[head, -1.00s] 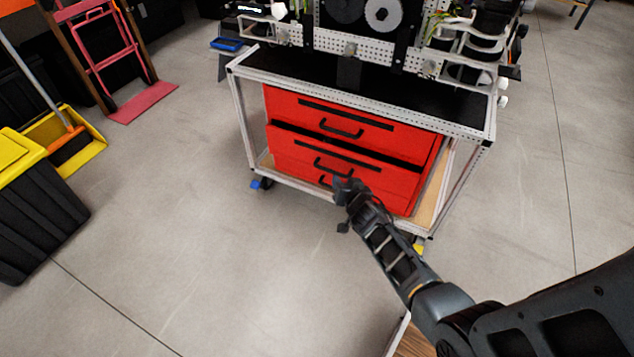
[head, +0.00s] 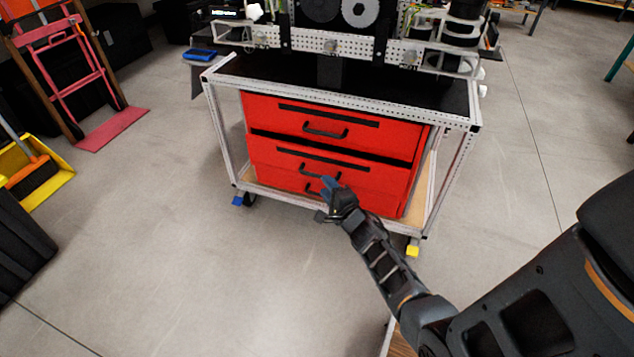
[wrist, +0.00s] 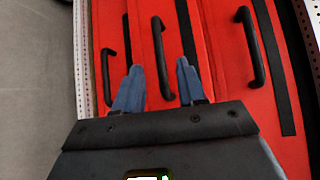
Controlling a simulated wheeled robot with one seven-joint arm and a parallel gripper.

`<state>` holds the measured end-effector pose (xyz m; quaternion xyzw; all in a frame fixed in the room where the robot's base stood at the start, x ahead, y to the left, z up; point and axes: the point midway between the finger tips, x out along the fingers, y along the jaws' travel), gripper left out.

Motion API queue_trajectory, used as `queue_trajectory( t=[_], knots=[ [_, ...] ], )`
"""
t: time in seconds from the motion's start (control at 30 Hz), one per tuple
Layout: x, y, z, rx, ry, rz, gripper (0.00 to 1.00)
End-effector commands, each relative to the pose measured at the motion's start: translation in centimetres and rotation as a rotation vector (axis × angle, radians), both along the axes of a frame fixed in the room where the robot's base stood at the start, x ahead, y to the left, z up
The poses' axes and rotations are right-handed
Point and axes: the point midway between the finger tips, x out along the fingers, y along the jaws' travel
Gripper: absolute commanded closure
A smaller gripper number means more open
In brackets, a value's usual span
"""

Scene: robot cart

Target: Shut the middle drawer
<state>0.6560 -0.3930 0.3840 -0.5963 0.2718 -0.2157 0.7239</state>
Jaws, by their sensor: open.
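A red drawer unit sits inside a metal-framed cart. Its middle drawer (head: 285,158) stands out a little, with a dark gap above its front. The middle drawer's black handle (head: 320,167) also shows in the wrist view (wrist: 162,50). The top drawer (head: 365,135) and the bottom drawer (head: 275,181) look closed. My gripper (head: 328,184) is open and empty in front of the lower drawers, hiding part of the bottom handle. In the wrist view my gripper's blue fingers (wrist: 158,66) lie either side of the middle handle; I cannot tell whether they touch it.
The cart's frame (head: 222,130) surrounds the drawers, with a post on each side. Electronics and metal plates stand on its black top (head: 270,72). A pink hand truck (head: 108,130) and a yellow dustpan (head: 50,188) are at the left. The floor before the cart is clear.

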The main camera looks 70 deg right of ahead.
Motion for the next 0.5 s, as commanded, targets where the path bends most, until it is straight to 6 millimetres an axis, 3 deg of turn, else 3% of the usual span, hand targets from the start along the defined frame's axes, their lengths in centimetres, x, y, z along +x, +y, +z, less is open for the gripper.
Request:
queue_trajectory(
  t=[0.2,0.5],
  knots=[
    [2.7,-2.3,-0.9,-0.004,0.002,0.0,0.6],
    [4.3,-3.6,-0.9,-0.001,0.003,0.001,0.6]
  ],
)
